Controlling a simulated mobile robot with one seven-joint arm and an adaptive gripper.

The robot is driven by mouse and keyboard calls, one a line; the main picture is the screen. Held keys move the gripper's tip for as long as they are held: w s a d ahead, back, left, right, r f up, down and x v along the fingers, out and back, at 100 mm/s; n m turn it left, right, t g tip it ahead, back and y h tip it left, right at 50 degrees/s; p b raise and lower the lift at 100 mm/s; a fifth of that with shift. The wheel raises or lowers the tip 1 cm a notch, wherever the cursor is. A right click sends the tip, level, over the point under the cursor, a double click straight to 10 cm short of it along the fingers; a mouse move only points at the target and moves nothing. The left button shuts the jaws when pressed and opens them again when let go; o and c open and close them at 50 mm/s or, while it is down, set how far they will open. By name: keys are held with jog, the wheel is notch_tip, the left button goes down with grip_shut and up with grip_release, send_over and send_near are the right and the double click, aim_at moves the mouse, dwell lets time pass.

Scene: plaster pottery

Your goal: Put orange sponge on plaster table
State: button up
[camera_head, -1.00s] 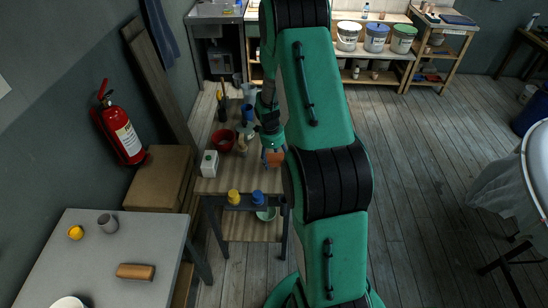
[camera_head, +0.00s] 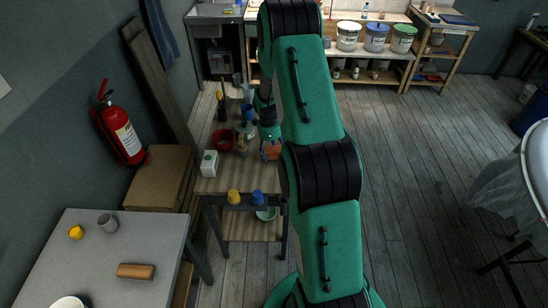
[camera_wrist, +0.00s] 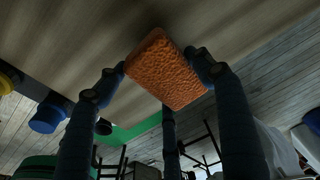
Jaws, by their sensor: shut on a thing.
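The orange sponge (camera_wrist: 166,70) is a rough block between the fingertips of my gripper (camera_wrist: 158,76) in the wrist view. The fingers press on its opposite sides, so the gripper is shut on it. In the head view the sponge (camera_head: 272,152) shows small under my gripper (camera_head: 270,146), at the right edge of the wooden work table (camera_head: 214,184). Whether it still touches the wood is hard to tell. A pale grey table (camera_head: 90,252), which looks like the plaster table, stands at lower left, well apart from my gripper.
The grey table holds a yellow item (camera_head: 75,232), a grey cup (camera_head: 107,222), a brown roller (camera_head: 136,271) and a white bowl (camera_head: 68,303), with bare room between. A red bowl (camera_head: 223,139) and white box (camera_head: 209,163) stand left of my gripper.

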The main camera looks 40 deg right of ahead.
aim_at(274, 157)
jog(key=shift+f, duration=1.45)
jog(key=shift+f, duration=0.2)
jog(key=o, duration=1)
jog(key=shift+c, duration=0.2)
jog(key=shift+r, duration=0.1)
jog(key=shift+r, duration=0.1)
jog(key=r, duration=0.8)
jog(key=w+a+r, duration=0.1)
jog(key=r, duration=0.3)
jog(key=shift+a, duration=0.1)
